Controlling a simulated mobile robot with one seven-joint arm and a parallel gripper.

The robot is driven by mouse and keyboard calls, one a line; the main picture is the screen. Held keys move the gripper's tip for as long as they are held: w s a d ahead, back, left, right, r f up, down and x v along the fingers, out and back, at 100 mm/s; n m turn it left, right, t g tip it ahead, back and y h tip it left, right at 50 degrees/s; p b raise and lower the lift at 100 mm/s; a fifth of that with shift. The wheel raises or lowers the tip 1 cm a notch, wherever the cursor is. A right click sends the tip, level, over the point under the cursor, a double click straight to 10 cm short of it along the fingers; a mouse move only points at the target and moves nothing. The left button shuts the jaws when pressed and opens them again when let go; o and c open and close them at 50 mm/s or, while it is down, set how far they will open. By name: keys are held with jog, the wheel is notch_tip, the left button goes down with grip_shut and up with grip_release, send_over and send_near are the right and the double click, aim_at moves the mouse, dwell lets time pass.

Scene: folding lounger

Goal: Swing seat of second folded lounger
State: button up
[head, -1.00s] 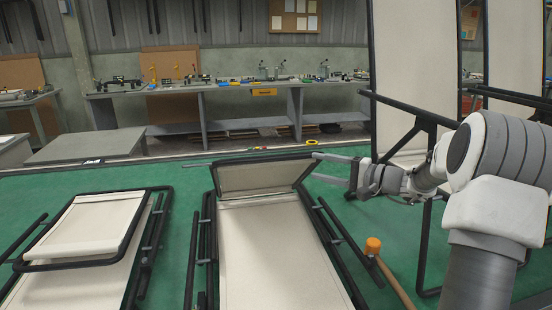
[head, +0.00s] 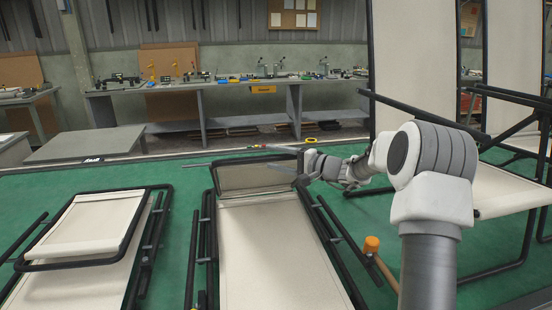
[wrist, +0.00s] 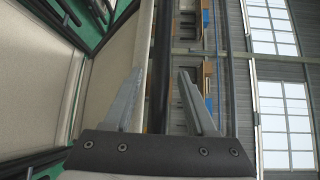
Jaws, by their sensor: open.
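The middle lounger (head: 275,250) lies low on the green floor, with pale fabric and a dark tube frame. Its short framed seat panel (head: 250,178) stands tilted up at the far end. My gripper (head: 300,167) is at the right side of this raised panel, with my arm reaching in from the right. In the wrist view my gripper (wrist: 161,70) is open, and a dark tube (wrist: 162,50) runs between its two fingers. I cannot tell whether either finger touches the tube. The panel's pale fabric fills the left of that view.
Another folded lounger (head: 95,225) lies flat at the left. Unfolded loungers with upright backs (head: 412,60) stand at the right. An orange-headed mallet (head: 372,244) is beside the middle lounger's right rail. A grey workbench (head: 225,88) runs along the back wall. Green floor separates the loungers.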

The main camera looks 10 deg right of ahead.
grip_shut()
dwell(1.4)
